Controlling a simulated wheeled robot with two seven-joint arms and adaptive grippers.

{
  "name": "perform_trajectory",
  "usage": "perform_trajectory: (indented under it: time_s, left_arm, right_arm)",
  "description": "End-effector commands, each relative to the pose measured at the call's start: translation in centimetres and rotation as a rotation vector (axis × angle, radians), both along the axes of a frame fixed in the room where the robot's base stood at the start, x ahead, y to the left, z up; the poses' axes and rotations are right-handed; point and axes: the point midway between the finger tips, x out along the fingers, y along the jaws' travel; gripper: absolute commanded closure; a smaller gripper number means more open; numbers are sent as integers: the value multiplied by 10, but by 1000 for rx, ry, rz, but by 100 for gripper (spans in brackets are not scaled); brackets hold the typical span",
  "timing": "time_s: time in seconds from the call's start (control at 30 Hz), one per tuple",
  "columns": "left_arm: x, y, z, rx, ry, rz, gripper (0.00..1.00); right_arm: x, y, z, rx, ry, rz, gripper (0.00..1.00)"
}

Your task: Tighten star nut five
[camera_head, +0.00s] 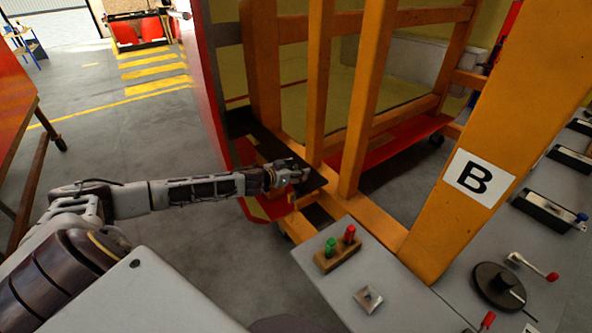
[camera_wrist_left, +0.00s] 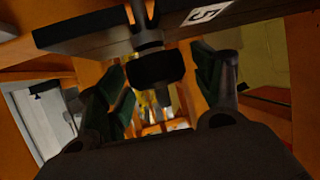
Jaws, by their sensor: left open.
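In the left wrist view a dark knob, which looks like the star nut (camera_wrist_left: 157,70), hangs under a dark plate (camera_wrist_left: 95,32). A white label (camera_wrist_left: 205,12) with a 5 is on the plate beside it. My left gripper (camera_wrist_left: 160,85) is open, with one green-padded finger on each side of the nut; I cannot tell whether either finger touches it. In the head view my left gripper (camera_head: 292,174) is at the dark plate (camera_head: 262,140) low on the orange frame. The nut cannot be made out there. My right gripper is not in view.
The orange frame (camera_head: 365,100) rises around the plate, with a sloping beam marked B (camera_head: 478,178). A grey table (camera_head: 340,285) in front holds a block with a green and a red peg (camera_head: 338,250). A crank (camera_head: 500,285) is at right. Floor at left is open.

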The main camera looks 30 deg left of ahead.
Motion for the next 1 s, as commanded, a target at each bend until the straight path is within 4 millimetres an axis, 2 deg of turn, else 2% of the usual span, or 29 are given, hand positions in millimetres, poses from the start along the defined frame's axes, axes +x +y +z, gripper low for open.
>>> perform_trajectory:
  time_s: [0.47,0.8,1.0]
  left_arm:
    - [3,-1,-1,1,0,-1,34]
    - [3,-1,-1,1,0,-1,78]
    - [3,-1,-1,1,0,-3,80]
  right_arm:
    - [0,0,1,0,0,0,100]
    - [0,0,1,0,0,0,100]
    - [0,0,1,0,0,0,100]
